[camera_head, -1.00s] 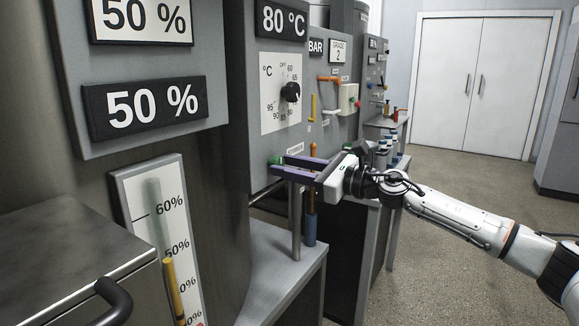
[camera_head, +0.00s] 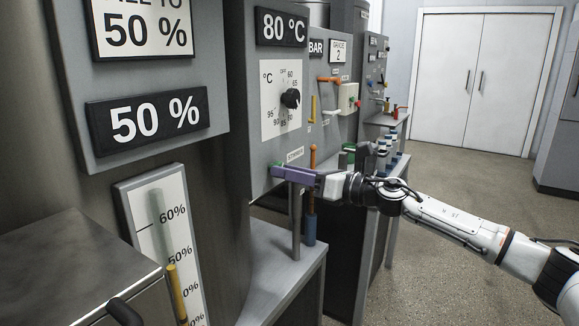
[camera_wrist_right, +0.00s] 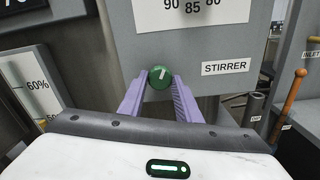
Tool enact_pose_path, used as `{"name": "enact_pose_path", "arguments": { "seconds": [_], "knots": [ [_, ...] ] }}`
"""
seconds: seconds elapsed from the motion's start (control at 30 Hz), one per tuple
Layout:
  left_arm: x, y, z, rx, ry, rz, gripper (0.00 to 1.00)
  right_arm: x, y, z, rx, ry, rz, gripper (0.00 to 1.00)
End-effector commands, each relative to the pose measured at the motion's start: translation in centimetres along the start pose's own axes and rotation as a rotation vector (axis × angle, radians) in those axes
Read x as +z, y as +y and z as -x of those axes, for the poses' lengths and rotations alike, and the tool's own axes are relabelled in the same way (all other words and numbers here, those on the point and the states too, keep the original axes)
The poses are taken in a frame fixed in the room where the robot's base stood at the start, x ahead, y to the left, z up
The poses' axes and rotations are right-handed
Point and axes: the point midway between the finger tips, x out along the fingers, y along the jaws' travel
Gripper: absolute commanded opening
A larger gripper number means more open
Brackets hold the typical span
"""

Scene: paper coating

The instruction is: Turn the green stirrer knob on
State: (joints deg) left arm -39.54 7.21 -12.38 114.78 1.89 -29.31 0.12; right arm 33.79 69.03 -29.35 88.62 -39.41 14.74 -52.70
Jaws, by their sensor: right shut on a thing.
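The green stirrer knob (camera_wrist_right: 160,77) sits on the grey panel (camera_wrist_right: 215,40), left of the STIRRER label (camera_wrist_right: 225,67). A white mark on the knob's face points up and slightly to the right in the right wrist view. My right gripper (camera_wrist_right: 160,82) has its two purple fingers on either side of the knob and is shut on it. In the head view my right gripper (camera_head: 277,171) reaches the panel's lower part, and its fingers hide most of the knob. My left gripper is not in view.
A black temperature dial (camera_head: 290,98) is above the gripper. An orange-topped rod (camera_head: 312,165) stands just right of the fingers. A grey ledge (camera_head: 280,265) lies below. The floor at the right is open, with white doors (camera_head: 482,85) behind.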

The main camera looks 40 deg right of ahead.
Motion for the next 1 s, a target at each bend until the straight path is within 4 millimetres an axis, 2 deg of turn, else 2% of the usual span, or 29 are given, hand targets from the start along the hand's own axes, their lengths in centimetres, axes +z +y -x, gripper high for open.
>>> {"name": "enact_pose_path", "arguments": {
  "seconds": [0.33, 0.5, 0.7, 1.0],
  "knots": [
    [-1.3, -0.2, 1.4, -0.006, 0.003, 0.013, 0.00, 0.3, 0.1, 0.0, 0.000, 0.000, -0.319, 0.08],
    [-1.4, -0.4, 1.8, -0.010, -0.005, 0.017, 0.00, 0.3, 0.0, 0.0, -0.001, 0.000, -0.440, 0.08],
    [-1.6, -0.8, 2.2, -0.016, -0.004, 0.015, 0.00, 0.2, 0.0, 0.0, -0.001, -0.002, -0.541, 0.08],
    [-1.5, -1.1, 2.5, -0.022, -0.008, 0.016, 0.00, 0.1, 0.0, 0.0, -0.001, -0.002, -0.605, 0.08]
  ]
}}
